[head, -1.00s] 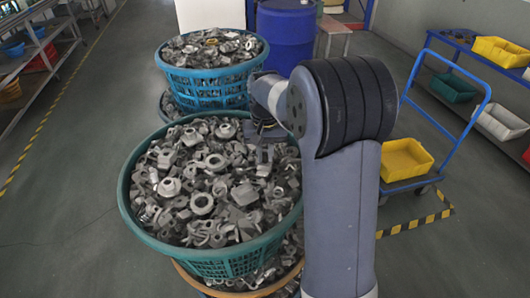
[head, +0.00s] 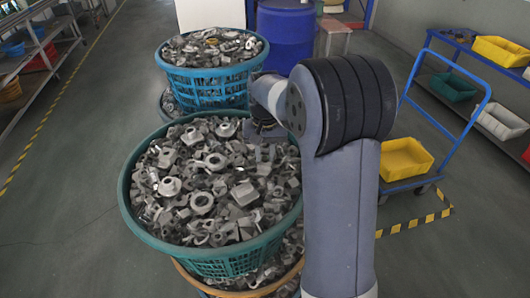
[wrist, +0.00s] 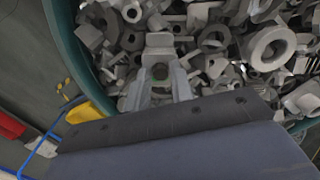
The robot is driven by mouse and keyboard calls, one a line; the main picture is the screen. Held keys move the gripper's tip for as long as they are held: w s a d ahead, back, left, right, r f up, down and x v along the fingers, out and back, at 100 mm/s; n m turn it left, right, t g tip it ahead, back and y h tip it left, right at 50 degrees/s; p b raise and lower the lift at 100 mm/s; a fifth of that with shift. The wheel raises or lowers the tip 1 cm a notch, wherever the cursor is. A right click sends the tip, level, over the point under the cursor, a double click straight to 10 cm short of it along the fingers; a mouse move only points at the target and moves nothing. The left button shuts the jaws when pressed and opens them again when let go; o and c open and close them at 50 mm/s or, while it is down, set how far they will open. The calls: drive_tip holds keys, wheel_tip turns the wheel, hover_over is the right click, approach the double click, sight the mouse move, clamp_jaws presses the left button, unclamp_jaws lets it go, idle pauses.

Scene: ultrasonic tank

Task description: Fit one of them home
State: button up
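Many grey metal castings, rings and brackets lie heaped in the teal basket (head: 125,205), filling it to the rim; the pile (head: 210,180) is jumbled. My gripper (head: 263,152) hangs over the far right part of this basket, partly hidden by my arm. In the wrist view my gripper (wrist: 160,72) points at the parts near the basket's rim (wrist: 62,32). Its grey fingers blend with the grey castings, and I cannot tell whether they hold anything. Loose rings (wrist: 270,47) lie to the right of it.
A blue basket (head: 208,85) of similar parts stands behind, with a blue drum (head: 286,40) beyond. A blue trolley (head: 440,110) with a yellow bin (head: 404,160) stands to the right. Shelving is at the left; the floor (head: 70,200) between is clear.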

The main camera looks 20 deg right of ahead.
drive_tip(key=shift+o, duration=1.4)
drive_tip(key=shift+f, duration=0.15)
wheel_tip(320, 180, up, 11)
drive_tip(key=b, duration=0.1)
wheel_tip(320, 180, down, 11)
drive_tip(key=shift+r+p, duration=0.1)
drive_tip(key=shift+p, duration=0.4)
drive_tip(key=shift+r, duration=0.15)
